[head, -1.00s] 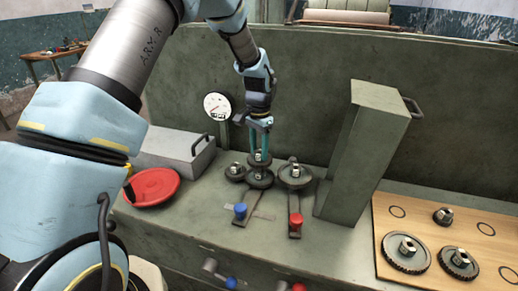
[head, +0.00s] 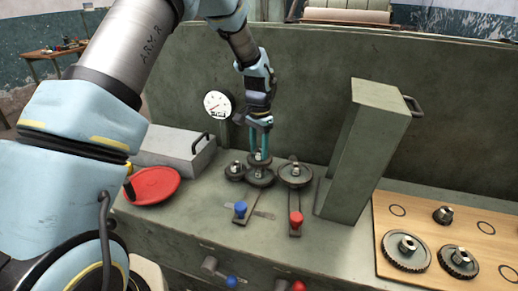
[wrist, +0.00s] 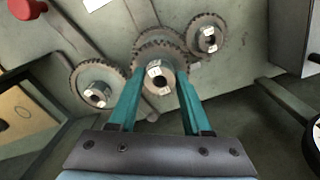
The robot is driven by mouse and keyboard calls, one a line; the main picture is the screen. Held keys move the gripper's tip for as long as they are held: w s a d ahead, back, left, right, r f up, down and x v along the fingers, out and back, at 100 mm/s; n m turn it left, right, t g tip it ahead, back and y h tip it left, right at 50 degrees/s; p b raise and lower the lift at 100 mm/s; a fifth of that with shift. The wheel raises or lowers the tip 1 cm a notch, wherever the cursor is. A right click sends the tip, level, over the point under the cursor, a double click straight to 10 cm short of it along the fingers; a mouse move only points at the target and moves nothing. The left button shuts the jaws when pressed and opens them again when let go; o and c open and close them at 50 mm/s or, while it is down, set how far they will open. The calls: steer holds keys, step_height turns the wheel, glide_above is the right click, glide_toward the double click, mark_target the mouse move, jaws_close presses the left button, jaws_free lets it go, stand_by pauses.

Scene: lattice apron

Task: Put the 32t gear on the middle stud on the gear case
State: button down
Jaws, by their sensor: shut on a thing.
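My gripper (head: 261,152) points down over the gear case and is shut on the hub of a dark toothed gear, which I take to be the 32t gear (wrist: 156,79). In the wrist view the fingertips (wrist: 158,82) are on either side of its pale hub. The middle stud itself is hidden. A smaller gear (head: 235,173) sits to the left and a larger one (head: 295,175) to the right.
Blue-knobbed (head: 240,209) and red-knobbed (head: 296,218) levers stand in front of the gears. A tall grey box (head: 362,150) rises to the right, with a wooden board (head: 480,218) of gears beyond.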

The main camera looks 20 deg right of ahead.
steer(key=shift+f+b, duration=0.75)
steer(key=shift+f, duration=0.65)
stand_by(1.6)
jaws_free()
stand_by(0.6)
stand_by(0.4)
step_height(320, 180, up, 8)
steer(key=p, duration=0.5)
steer(key=shift+r, duration=0.25)
stand_by(0.3)
stand_by(0.3)
